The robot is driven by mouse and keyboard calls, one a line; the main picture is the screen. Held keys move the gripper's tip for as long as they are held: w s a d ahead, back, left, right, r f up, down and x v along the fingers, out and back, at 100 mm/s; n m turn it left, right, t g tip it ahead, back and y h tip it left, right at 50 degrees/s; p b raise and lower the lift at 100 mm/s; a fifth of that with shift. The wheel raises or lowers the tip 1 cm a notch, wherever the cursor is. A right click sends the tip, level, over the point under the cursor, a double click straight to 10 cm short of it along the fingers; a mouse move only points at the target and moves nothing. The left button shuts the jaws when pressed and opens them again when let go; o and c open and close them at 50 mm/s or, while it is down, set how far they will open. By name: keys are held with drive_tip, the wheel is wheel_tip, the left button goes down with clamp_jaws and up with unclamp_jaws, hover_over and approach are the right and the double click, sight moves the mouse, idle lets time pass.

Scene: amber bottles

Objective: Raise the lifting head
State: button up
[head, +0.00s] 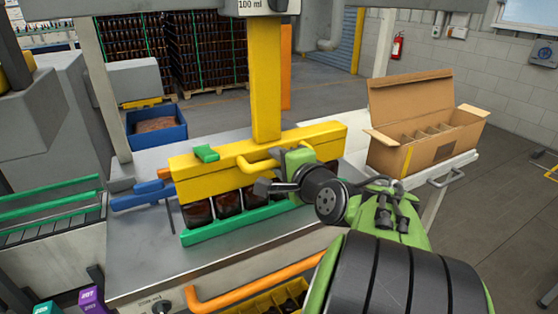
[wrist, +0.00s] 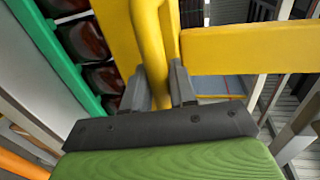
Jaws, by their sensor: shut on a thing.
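The yellow lifting head (head: 203,174) is a wide beam below an upright yellow column (head: 265,85). It sits low over a row of dark amber bottles (head: 228,204), covering their tops. A curved yellow handle (head: 256,164) stands out from its front. My gripper (head: 270,178) is at the handle, coming from the right. In the wrist view, its two grey fingers (wrist: 160,88) are shut on the handle (wrist: 150,40), one on each side. The bottles (wrist: 88,42) also show there, beside a green rail (wrist: 45,55).
An open cardboard carton (head: 415,155) with dividers stands on a side table at right. An orange bar (head: 250,284) runs along the bench front, above a yellow crate (head: 262,307) with bottles. A blue bin (head: 140,142) is at back left. A green rail (head: 240,224) fronts the bottle row.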

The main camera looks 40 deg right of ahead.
clamp_jaws()
drive_tip(key=p, duration=1.4)
approach(266, 74)
drive_tip(key=x, duration=0.4)
drive_tip(key=o, duration=0.6)
unclamp_jaws()
drive_tip(key=shift+o, duration=0.2)
drive_tip(key=shift+f, duration=0.1)
